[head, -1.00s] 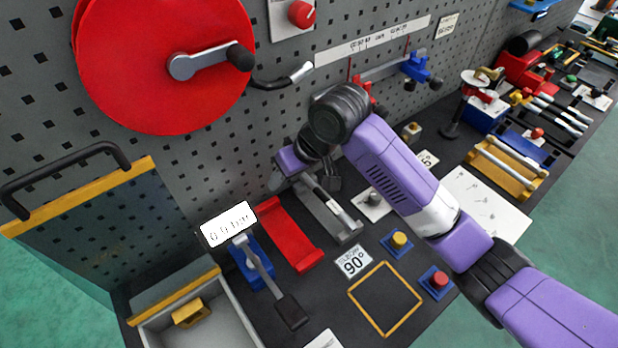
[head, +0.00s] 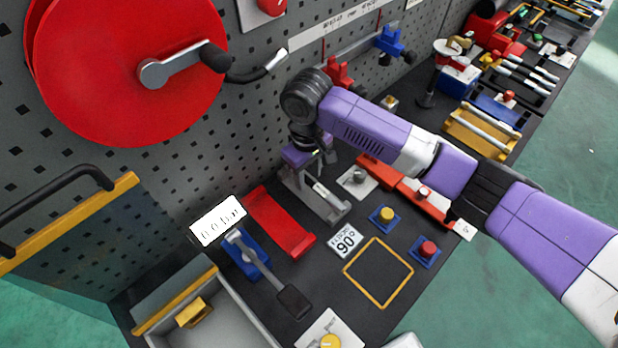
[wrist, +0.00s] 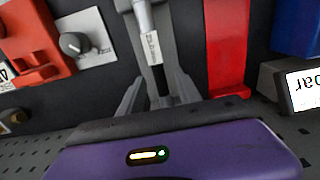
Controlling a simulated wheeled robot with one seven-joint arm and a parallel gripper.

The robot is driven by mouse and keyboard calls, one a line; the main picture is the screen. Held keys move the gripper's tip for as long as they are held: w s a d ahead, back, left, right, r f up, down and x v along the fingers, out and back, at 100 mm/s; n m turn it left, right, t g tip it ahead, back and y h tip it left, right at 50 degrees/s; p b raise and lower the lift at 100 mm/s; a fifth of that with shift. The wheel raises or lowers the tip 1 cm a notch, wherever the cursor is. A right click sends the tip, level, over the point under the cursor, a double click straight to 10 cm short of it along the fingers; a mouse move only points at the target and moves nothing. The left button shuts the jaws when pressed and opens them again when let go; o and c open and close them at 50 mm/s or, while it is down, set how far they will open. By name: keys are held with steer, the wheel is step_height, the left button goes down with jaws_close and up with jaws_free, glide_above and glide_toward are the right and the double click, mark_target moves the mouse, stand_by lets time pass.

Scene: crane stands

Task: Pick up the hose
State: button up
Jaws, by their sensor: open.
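A short black hose (head: 247,77) with a silver tip hangs out from the red reel (head: 100,75) on the pegboard, at upper left in the head view. My gripper (wrist: 158,92) is open, well below and to the right of the hose tip. It points down at a grey cradle (head: 326,207) on the bench. In the wrist view, a silver rod (wrist: 147,28) with a label and a black end lies in the cradle, between my spread fingers. I cannot tell whether the fingers touch it. The hose is not in the wrist view, and my wrist hides part of the cradle.
A red tray (head: 282,225) and a blue stand with a lever (head: 258,260) are left of the cradle. A knob plate (head: 358,178) and a red rail (head: 415,192) are to its right. The pegboard rises close behind. A yellow-outlined square (head: 378,272) is empty.

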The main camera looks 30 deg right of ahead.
steer(key=shift+f, duration=0.25)
jaws_close()
steer(key=shift+r, duration=0.1)
stand_by(1.2)
